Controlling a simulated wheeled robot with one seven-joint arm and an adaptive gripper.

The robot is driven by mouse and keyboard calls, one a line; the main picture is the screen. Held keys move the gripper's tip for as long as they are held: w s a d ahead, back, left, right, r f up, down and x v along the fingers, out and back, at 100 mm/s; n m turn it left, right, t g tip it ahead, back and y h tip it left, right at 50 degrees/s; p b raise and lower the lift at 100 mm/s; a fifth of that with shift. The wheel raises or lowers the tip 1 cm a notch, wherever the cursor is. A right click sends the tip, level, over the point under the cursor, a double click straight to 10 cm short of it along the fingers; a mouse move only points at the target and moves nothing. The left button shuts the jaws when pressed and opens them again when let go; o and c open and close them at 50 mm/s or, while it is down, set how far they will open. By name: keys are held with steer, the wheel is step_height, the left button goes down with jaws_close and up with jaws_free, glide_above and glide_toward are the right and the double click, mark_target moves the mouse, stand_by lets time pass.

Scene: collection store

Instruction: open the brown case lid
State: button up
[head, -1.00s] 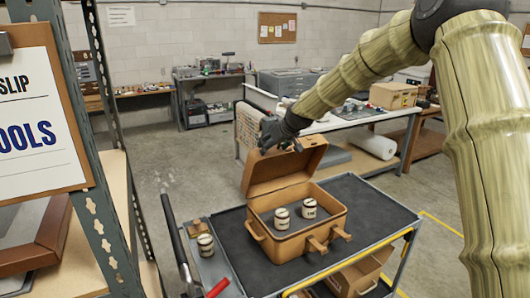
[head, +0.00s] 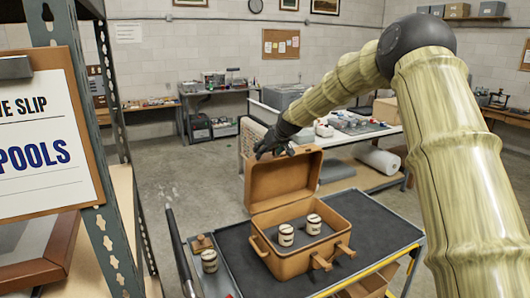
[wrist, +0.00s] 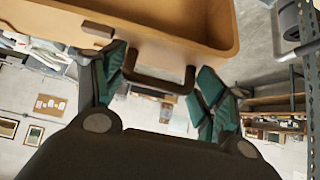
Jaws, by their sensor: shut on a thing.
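The brown case (head: 300,262) stands on the dark top of a cart, with its lid (head: 284,180) raised to roughly upright and its inner face showing. My gripper (head: 272,152) is at the lid's top edge. In the wrist view, my green-padded fingers (wrist: 160,76) lie on both sides of a dark handle (wrist: 165,84) on the lid (wrist: 190,20). My gripper is shut on the lid, but the exact contact is hard to see.
A shelf rack (head: 108,190) with a clipboard (head: 45,140) is close on the left. A workbench (head: 365,135) stands behind.

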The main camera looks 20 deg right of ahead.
steer(key=shift+f, duration=0.1)
steer(key=o, duration=1.2)
steer(key=shift+f, duration=0.1)
steer(key=shift+d, duration=0.1)
steer(key=shift+v, duration=5.95)
